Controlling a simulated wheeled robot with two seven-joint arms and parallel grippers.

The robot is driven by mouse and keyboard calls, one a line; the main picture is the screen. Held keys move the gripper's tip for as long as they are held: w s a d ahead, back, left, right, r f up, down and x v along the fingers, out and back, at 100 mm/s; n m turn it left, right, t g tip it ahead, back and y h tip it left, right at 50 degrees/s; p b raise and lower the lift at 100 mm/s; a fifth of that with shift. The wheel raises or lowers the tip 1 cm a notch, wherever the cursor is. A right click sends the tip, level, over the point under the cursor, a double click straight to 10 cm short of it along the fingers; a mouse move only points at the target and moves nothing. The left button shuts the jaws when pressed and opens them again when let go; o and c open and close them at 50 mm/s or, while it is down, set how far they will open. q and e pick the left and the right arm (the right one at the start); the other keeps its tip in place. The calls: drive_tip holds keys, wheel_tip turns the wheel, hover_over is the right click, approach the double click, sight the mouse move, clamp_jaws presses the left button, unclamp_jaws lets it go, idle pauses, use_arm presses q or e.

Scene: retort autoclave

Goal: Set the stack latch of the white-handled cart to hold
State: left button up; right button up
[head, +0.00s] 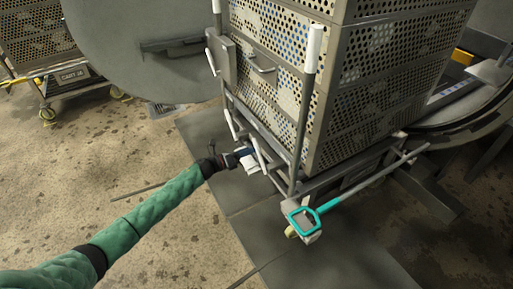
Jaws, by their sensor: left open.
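The white-handled cart (293,172) carries a stack of perforated metal baskets (390,65). One white handle (313,47) tops its near post, and another white grip (211,62) is at its left side. Low on the cart's left end are small white-tipped levers, one (230,124) above and left of my gripper and one (259,153) right beside it. I cannot tell for certain which is the stack latch, or its setting. My left gripper (250,160) is open at the lower left end of the cart, close to the lower lever. Whether it touches is unclear. My right gripper is not in view.
A large round grey door (140,50) stands behind on the left. Another cart (62,78) with a label is at far left. The stained floor (150,240) is mostly clear at lower left.

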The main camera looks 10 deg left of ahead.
sight(256, 147)
use_arm(q)
drive_tip(key=shift+x, duration=2.5)
drive_tip(key=shift+c, duration=0.2)
clamp_jaws()
